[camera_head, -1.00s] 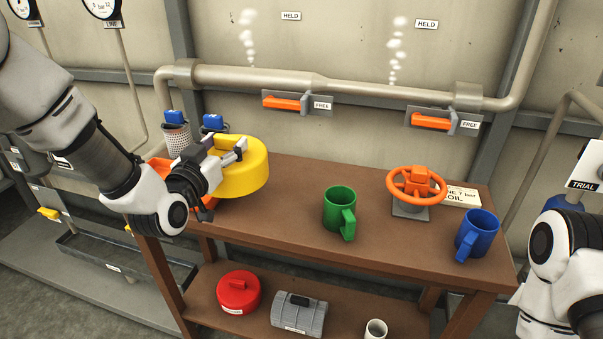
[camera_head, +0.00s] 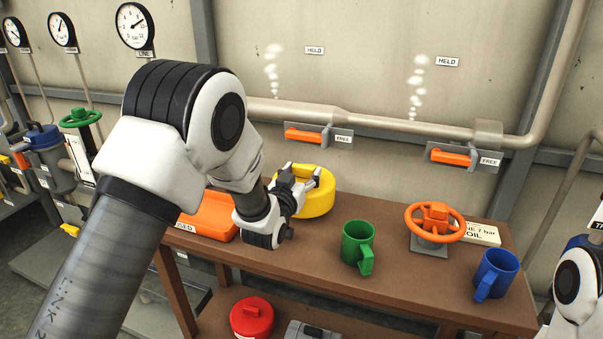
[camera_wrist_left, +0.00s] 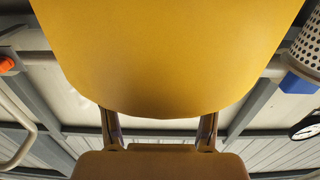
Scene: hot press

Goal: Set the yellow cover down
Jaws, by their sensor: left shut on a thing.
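The yellow cover (camera_head: 319,192) is a round, thick lid near the back edge of the brown table, right of the orange tray and left of the green mug. My left gripper (camera_head: 297,180) is shut on the cover from its left side. In the left wrist view the cover (camera_wrist_left: 165,50) fills the upper middle, with the gripper (camera_wrist_left: 160,118) fingers at its lower edge. I cannot tell whether its underside touches the table. My right arm shows at the right edge; its gripper is out of view.
The orange tray (camera_head: 208,217) lies at the table's left end. A green mug (camera_head: 357,246), orange valve wheel (camera_head: 435,222) and blue mug (camera_head: 494,273) stand to the right. Orange-handled pipe clamps (camera_head: 306,136) are on the wall behind. Bare tabletop (camera_head: 310,247) lies before the cover.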

